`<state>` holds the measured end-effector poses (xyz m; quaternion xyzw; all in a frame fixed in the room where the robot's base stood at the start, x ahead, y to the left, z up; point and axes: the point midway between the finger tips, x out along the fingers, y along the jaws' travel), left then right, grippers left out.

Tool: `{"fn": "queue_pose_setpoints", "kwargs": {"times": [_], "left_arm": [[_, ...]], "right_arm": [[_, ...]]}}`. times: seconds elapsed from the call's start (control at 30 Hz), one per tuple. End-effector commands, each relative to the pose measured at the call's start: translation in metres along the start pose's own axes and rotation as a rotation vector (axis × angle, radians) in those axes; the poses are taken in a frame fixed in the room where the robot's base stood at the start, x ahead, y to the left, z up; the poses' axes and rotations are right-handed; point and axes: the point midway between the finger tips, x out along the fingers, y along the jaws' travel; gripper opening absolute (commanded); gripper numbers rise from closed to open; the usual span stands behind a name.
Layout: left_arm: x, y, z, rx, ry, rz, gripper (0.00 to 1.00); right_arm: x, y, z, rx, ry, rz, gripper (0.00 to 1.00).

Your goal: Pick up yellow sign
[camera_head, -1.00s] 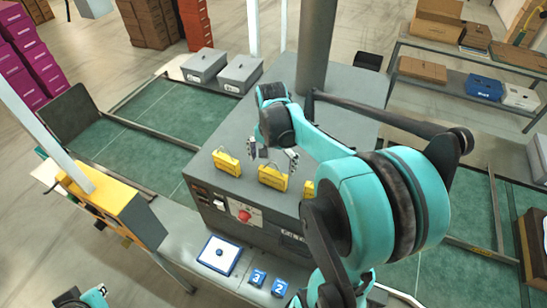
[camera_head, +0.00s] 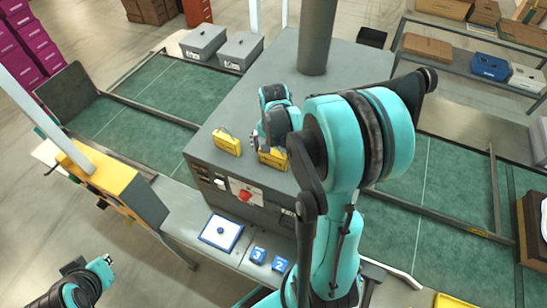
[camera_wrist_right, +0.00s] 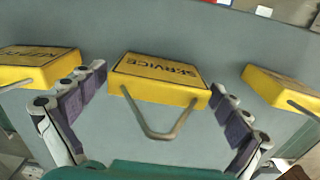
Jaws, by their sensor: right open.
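A yellow sign (camera_wrist_right: 160,78) lettered SERVICE, with a wire handle, stands in the middle of the right wrist view. It is on the grey machine top, partly hidden behind my right arm in the head view (camera_head: 270,158). My right gripper (camera_wrist_right: 157,84) is open, with one finger on each side of this sign; contact cannot be told. A second yellow sign (camera_wrist_right: 38,65) is left of the fingers and shows in the head view (camera_head: 227,142). A third yellow sign (camera_wrist_right: 282,88) is on the right, hidden in the head view. My left gripper (camera_head: 98,267) is low at the left, its jaws unclear.
The grey machine (camera_head: 247,105) carries a red button (camera_head: 245,196) on its front. A white-and-blue tray (camera_head: 221,232) and blue number blocks (camera_head: 258,256) lie before it. Grey boxes (camera_head: 206,42) stand behind, and a pillar (camera_head: 317,38) rises from the machine top.

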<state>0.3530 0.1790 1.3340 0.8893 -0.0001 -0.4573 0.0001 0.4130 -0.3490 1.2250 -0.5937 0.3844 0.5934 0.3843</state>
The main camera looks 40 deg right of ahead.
Motion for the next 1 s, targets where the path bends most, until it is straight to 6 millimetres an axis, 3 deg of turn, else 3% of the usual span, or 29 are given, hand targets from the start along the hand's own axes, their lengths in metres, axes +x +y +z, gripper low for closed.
{"fn": "queue_pose_setpoints", "kwargs": {"times": [0.07,0.23,0.33,0.37,0.67,1.0], "left_arm": [[0.0,0.0,0.0,0.0,0.0,0.0,0.0],[0.0,0.0,0.0,0.0,0.0,0.0,0.0],[0.0,0.0,0.0,0.0,0.0,0.0,0.0],[0.0,0.0,0.0,0.0,0.0,0.0,0.0],[0.0,0.0,0.0,0.0,0.0,0.0,0.0],[0.0,0.0,0.0,0.0,0.0,0.0,0.0]], "right_arm": [[0.0,0.0,0.0,0.0,0.0,0.0,1.0],[0.0,0.0,0.0,0.0,0.0,0.0,0.58],[0.0,0.0,0.0,0.0,0.0,0.0,0.56],[0.0,0.0,0.0,0.0,0.0,0.0,0.52],[-0.006,0.0,0.0,0.0,0.0,0.0,0.51],[-0.062,0.0,0.0,0.0,0.0,0.0,0.51]]}}
